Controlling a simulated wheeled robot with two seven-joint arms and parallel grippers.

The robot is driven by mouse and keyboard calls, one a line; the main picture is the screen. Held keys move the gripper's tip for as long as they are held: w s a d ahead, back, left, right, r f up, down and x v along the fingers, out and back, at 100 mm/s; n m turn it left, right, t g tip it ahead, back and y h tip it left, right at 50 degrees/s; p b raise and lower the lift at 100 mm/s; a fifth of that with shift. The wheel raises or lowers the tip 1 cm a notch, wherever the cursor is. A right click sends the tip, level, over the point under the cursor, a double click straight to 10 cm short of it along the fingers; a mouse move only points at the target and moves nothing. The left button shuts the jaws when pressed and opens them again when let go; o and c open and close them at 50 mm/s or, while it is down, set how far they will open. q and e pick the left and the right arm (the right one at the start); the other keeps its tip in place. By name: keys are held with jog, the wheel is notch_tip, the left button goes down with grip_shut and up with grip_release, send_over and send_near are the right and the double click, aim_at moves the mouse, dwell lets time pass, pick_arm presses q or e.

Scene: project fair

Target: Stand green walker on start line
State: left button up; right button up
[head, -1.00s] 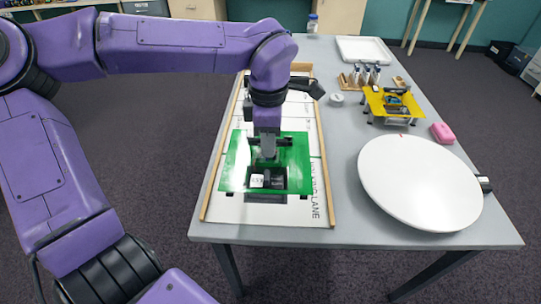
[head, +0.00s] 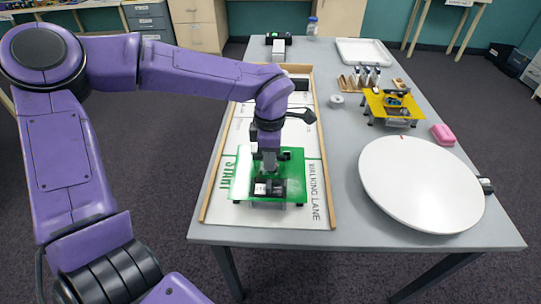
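The green walker (head: 292,180) is a green plate with dark parts on top and short legs. It is over the near end of the white walking lane (head: 245,215) in the head view. My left gripper (head: 268,164) points down at the middle of the walker and appears shut on it; the fingertips are partly hidden. The walker looks level and low over the lane; I cannot tell whether its legs touch. The START lettering (head: 227,176) shows left of the walker, and a green line (head: 313,159) shows at its right; the walker hides the line's middle. My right gripper is not in view.
Wooden rails (head: 323,150) border the lane. Right of it are a large white disc (head: 420,185), a yellow walker (head: 388,106), a pink block (head: 443,134) and a small white roll (head: 337,101). A white tray (head: 363,51) lies at the back.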

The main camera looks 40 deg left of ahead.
pick_arm(q)
jog(key=o, duration=0.3)
jog(key=shift+r, duration=0.1)
notch_tip(320, 180, up, 12)
jog(key=p, duration=0.1)
jog(key=shift+r, duration=0.1)
